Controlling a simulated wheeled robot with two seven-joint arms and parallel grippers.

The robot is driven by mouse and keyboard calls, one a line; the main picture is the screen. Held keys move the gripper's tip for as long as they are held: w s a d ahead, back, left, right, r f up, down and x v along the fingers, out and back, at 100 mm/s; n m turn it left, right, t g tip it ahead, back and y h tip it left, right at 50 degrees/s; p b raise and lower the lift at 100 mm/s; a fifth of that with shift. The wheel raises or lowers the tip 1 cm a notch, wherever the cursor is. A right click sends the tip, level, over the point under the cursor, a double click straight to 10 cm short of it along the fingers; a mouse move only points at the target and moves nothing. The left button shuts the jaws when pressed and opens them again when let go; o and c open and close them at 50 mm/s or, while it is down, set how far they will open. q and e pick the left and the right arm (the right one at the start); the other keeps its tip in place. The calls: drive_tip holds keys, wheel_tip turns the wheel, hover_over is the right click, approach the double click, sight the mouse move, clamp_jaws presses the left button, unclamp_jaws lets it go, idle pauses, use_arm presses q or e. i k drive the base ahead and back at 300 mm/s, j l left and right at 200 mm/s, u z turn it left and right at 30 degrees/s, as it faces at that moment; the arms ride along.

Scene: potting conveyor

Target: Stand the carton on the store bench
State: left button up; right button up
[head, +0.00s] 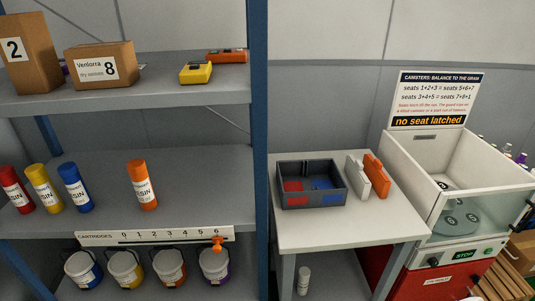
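Two brown cartons stand on the top shelf at the left. The taller one (30,55) bears a "2" and is cut by the left frame edge. The lower, wider one (102,65) bears "Venlorra dry sachets" and an "8". No label shows which surface is the store bench. A small pale table (310,230) stands right of the shelving. It bears a dark divided tray (311,201) with red and blue patches. Neither of my grippers is in view.
A yellow case (196,73) and an orange case (227,56) share the top shelf. Resin bottles (143,186) and handled buckets (169,269) fill lower shelves. A blue post (259,140) separates shelving from table. Grey and orange plates (376,178) stand beside the tray. A canister machine (440,190) is at right.

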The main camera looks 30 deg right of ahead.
sight(381, 222)
drive_tip(key=k+l, duration=0.15)
drive_tip(key=l, duration=0.35)
drive_tip(key=k+l+z, duration=0.1)
drive_tip(key=l, duration=0.4)
drive_tip(key=k+l, duration=0.2)
drive_tip(key=l, duration=0.35)
drive_tip(key=k+l, duration=0.1)
drive_tip(key=l, duration=0.4)
drive_tip(key=k+l+z, duration=0.1)
drive_tip(key=l, duration=0.4)
drive_tip(key=k+l, duration=0.15)
drive_tip(key=l, duration=0.4)
drive_tip(key=k+l, duration=0.1)
drive_tip(key=l, duration=0.45)
drive_tip(key=k+j+z, duration=0.05)
